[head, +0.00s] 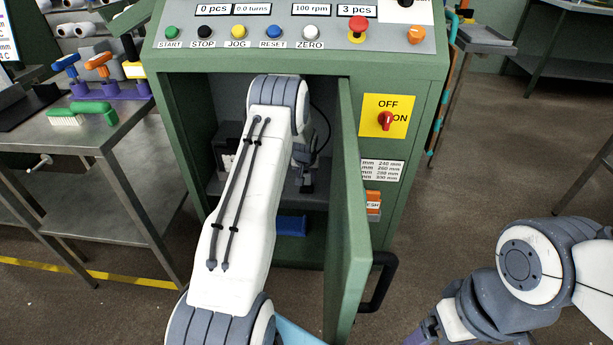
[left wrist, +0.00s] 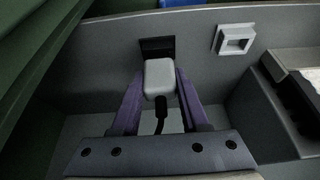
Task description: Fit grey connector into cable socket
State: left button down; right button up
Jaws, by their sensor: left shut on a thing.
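The grey connector (left wrist: 159,76) is a pale rounded block with a black cable running back from it. My left gripper (left wrist: 160,90) is shut on it, one purple finger on each side. In the left wrist view a dark rectangular opening (left wrist: 157,43) in the grey panel lies just behind the connector. I cannot tell whether the connector touches or enters it. A light grey square-framed socket (left wrist: 235,39) sits to its right. In the head view my left arm reaches into the open cabinet, its wrist (head: 305,175) partly hidden. Only part of my right gripper (head: 427,332) shows at the bottom edge.
The green machine's cabinet door (head: 348,220) stands open right of my left arm, with a black handle (head: 378,285). A dark block (left wrist: 288,108) stands right of the gripper. A tool table (head: 75,130) is at left. A blue item (head: 291,226) lies low inside the cabinet.

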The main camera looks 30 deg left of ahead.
pick_arm(q)
jog(key=shift+f, duration=0.3)
jog(key=shift+c, duration=1.7)
grip_release()
jog(key=shift+r, duration=0.1)
jog(key=p+v, duration=0.2)
jog(key=v, duration=0.8)
jog(key=shift+r, duration=0.15)
jog(key=shift+d, duration=0.1)
